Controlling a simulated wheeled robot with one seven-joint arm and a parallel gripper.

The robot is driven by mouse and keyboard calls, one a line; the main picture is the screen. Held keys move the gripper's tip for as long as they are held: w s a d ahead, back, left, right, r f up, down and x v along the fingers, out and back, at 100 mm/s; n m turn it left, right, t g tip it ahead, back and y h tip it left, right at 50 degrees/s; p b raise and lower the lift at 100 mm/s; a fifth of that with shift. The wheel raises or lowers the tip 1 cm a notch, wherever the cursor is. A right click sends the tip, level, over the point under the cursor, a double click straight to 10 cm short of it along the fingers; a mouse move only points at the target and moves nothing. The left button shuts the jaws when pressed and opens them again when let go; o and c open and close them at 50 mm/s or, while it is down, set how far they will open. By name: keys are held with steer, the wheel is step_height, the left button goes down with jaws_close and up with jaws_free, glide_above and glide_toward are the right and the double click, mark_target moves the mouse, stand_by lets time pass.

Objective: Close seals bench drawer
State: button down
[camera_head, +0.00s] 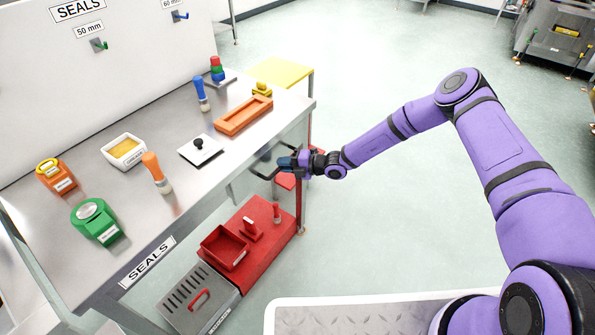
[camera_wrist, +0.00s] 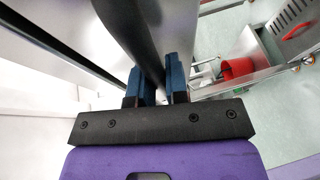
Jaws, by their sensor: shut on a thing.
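The seals bench (camera_head: 130,225) is a grey metal table with a SEALS label on its front edge. A dark curved handle (camera_head: 262,172) shows beside the bench's right-hand edge, below the top. My gripper (camera_head: 284,163) is at this handle, with its arm reaching in from the right. In the wrist view my gripper (camera_wrist: 156,86) has its two blue fingers shut on the dark handle bar (camera_wrist: 147,42), which runs up between them. The drawer's body is mostly hidden under the bench top, and I cannot tell how far it is open.
Below stand a red case (camera_head: 265,235) and a grey slotted box (camera_head: 200,298). Open floor (camera_head: 380,235) lies to the right.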

steer(key=shift+w+a, duration=0.45)
steer(key=shift+a, duration=0.15)
steer(key=c, duration=1.1)
jaws_free()
steer(key=shift+d, duration=0.1)
steer(key=shift+c, duration=0.2)
steer(key=v, duration=1.1)
steer(key=shift+r, duration=0.1)
